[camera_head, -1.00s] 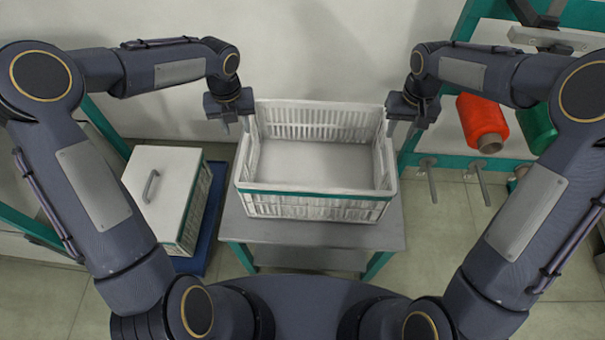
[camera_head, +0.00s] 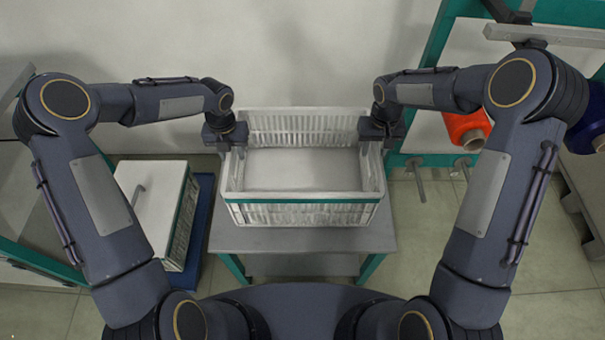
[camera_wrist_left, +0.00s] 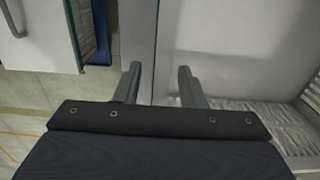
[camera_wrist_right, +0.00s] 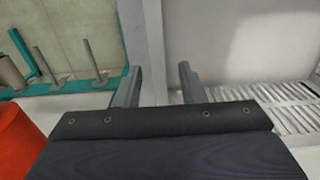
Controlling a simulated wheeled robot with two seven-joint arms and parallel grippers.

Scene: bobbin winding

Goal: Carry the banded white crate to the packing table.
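The open white crate (camera_head: 300,214) has a teal band along its near rim. It stands upright and empty on a grey table (camera_head: 300,240) with teal legs. My left gripper (camera_head: 232,150) is at the crate's left wall and my right gripper (camera_head: 378,148) at its right wall. In the left wrist view my left fingers (camera_wrist_left: 158,84) are spread on both sides of the crate's rim. In the right wrist view my right fingers (camera_wrist_right: 160,86) are also spread, with a gap beside the rim (camera_wrist_right: 154,50). I cannot pick out the packing table for certain.
A lidded white box (camera_head: 150,210) with a handle stands on a blue base (camera_head: 203,215) at the left. A teal rack at the right bears a red cone (camera_head: 467,128), a blue spool (camera_head: 588,140) and pegs. A wall is behind the crate. Floor at lower right is clear.

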